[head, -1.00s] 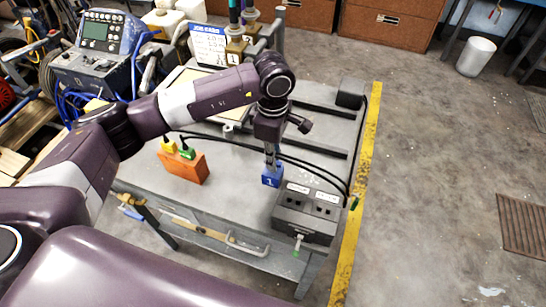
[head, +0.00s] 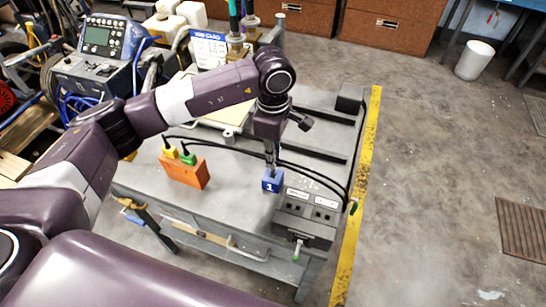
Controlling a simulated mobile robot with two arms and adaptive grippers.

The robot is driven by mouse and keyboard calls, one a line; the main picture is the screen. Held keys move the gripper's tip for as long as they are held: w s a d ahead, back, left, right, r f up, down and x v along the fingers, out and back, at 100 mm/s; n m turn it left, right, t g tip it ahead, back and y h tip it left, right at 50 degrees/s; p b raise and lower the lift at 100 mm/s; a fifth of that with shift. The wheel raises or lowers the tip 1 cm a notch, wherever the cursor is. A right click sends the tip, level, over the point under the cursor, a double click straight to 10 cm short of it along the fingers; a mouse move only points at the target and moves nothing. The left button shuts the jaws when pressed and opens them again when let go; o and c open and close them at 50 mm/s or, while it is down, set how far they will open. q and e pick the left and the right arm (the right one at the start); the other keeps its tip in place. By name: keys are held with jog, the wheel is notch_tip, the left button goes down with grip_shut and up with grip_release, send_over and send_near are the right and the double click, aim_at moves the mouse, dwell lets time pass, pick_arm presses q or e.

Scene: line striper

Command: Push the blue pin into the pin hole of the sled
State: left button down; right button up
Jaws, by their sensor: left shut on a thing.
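A blue piece (head: 272,182) marked "1" is the only blue piece at my left gripper and seems to be the blue pin. My left gripper (head: 270,164) points down from above the grey bench and is shut on it. The piece is upright, just beside the back left corner of a dark box (head: 286,221). The box has two white labels and dark openings on top, and a green-tipped lever at its front. I cannot tell whether this box is the sled, and no pin hole is clear. The blue piece's lower end is too small to read. My right gripper is not in view.
An orange block (head: 188,174) with yellow and green plugs stands on the bench (head: 228,207) to the left. Black cables run behind the blue piece to the right. Bench surface between block and box is clear.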

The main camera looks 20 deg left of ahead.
pick_arm(q)
jog(key=shift+r+p, duration=0.75)
jog(key=shift+r, duration=1.1)
